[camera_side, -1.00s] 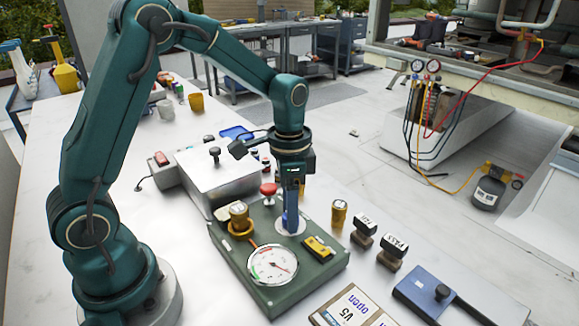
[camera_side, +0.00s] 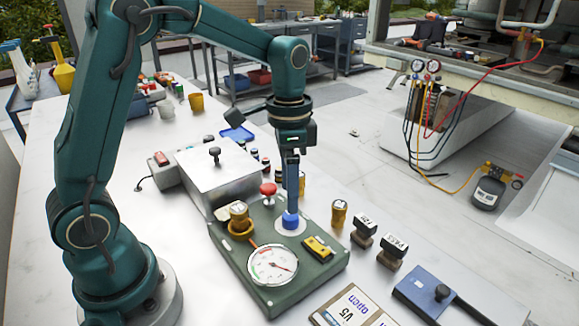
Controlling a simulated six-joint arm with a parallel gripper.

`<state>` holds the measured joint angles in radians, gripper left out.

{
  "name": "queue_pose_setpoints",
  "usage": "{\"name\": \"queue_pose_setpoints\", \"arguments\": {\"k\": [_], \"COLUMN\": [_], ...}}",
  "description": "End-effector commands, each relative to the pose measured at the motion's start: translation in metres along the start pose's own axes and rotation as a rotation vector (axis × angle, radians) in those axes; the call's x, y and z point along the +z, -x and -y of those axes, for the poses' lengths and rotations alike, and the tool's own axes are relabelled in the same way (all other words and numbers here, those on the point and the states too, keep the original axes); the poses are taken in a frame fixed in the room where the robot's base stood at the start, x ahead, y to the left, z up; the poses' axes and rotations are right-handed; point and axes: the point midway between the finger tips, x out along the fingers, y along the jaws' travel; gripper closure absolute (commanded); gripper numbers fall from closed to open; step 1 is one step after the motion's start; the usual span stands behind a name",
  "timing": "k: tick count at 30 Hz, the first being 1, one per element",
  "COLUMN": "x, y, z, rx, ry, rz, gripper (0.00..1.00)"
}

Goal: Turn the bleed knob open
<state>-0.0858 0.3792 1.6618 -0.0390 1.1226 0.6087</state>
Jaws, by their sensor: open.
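The bleed knob appears to be the small blue knob (camera_side: 290,220) on a pale round plate at the back right of the green panel block (camera_side: 262,297). My gripper (camera_side: 291,205) points straight down just above the blue knob. Its jaws are open, and a small gap seems to show between the fingers and the knob's top, though contact is hard to judge from this side. A round dial gauge (camera_side: 272,266) with a white face sits at the front of the block. A red mushroom-shaped knob (camera_side: 268,189) stands behind the blue one.
A brass fitting (camera_side: 239,217) stands left of the blue knob, and a yellow piece (camera_side: 318,246) lies to its right. Another brass piece (camera_side: 339,214) and two stamps (camera_side: 364,231) stand right of the block. A metal box (camera_side: 215,178) is behind. Free table shows at the left.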

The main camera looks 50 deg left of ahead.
Motion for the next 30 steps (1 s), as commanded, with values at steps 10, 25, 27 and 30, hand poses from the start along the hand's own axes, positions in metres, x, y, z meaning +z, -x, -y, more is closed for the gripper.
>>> {"name": "queue_pose_setpoints", "arguments": {"k": [10, 25, 27, 30], "x": [0.0, 0.0, 0.0, 0.0], "y": [-0.004, -0.052, -0.052, -0.052], "z": [0.0, 0.0, 0.0, 0.0], "rx": [0.002, 0.001, 0.0, 0.0], "ry": [-0.093, -0.09, -0.09, -0.09], "rz": [0.007, 0.006, 0.006, 0.005], "gripper": [0.31, 0.31, 0.31, 0.31]}}
